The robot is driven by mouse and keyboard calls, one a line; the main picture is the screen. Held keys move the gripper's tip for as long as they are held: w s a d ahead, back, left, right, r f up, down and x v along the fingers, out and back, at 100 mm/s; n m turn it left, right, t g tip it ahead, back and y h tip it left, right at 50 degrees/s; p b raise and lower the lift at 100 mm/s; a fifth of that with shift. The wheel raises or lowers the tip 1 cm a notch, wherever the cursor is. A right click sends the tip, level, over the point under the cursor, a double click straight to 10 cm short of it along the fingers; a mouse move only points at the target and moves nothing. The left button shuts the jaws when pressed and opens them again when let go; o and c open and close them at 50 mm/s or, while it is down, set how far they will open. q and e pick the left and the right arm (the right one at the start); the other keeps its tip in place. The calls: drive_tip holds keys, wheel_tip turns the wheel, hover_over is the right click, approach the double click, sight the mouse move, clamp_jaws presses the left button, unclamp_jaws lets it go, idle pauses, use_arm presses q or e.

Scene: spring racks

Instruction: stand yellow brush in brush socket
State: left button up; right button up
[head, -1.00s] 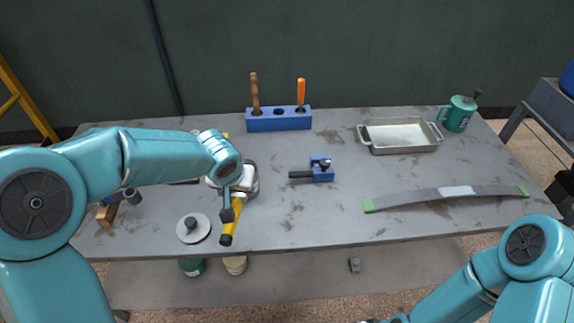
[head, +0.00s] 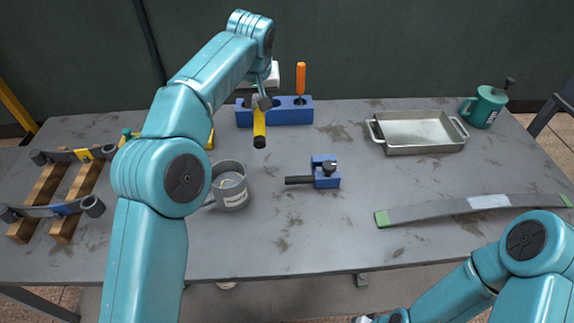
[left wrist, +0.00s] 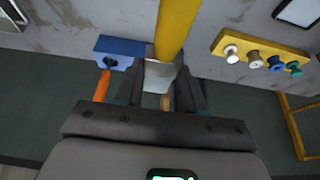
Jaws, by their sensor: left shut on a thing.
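The yellow brush (head: 259,124) is in my left gripper (head: 261,101), which is shut on it. In the head view its yellow handle hangs down to a black end, in front of the blue socket block (head: 244,117) and apart from it. The left wrist view shows the yellow handle (left wrist: 176,25) and a metal band (left wrist: 161,76) between the fingers (left wrist: 160,88). The blue block (left wrist: 118,46) is beside them there. An orange-handled tool (head: 301,78) stands in its right part. My arm and gripper hide part of the block.
A grey mug (head: 230,188) stands in front of the block. A small blue clamp (head: 325,172), metal tray (head: 420,133), leaf spring (head: 465,206) and green can (head: 484,106) lie to the right. A yellow rack with several spools shows in the wrist view (left wrist: 262,46).

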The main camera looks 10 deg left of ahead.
use_arm(q)
drive_tip(key=shift+w+f, duration=0.25)
drive_tip(key=shift+f, duration=0.1)
wheel_tip(320, 180, down, 6)
drive_tip(key=s+r+b, duration=0.1)
drive_tip(key=b, duration=0.2)
hover_over(264, 161)
drive_tip(key=s, duration=0.2)
drive_tip(key=f, duration=0.8)
drive_tip(key=shift+w+d+f+b, duration=0.2)
drive_tip(key=shift+f+b, duration=0.1)
drive_tip(key=shift+f, duration=0.35)
drive_tip(key=shift+w+f, duration=0.1)
drive_tip(key=shift+f, duration=2.35)
drive_tip(key=o, duration=1.2)
drive_tip(key=shift+b, duration=0.3)
drive_tip(key=shift+c, duration=0.2)
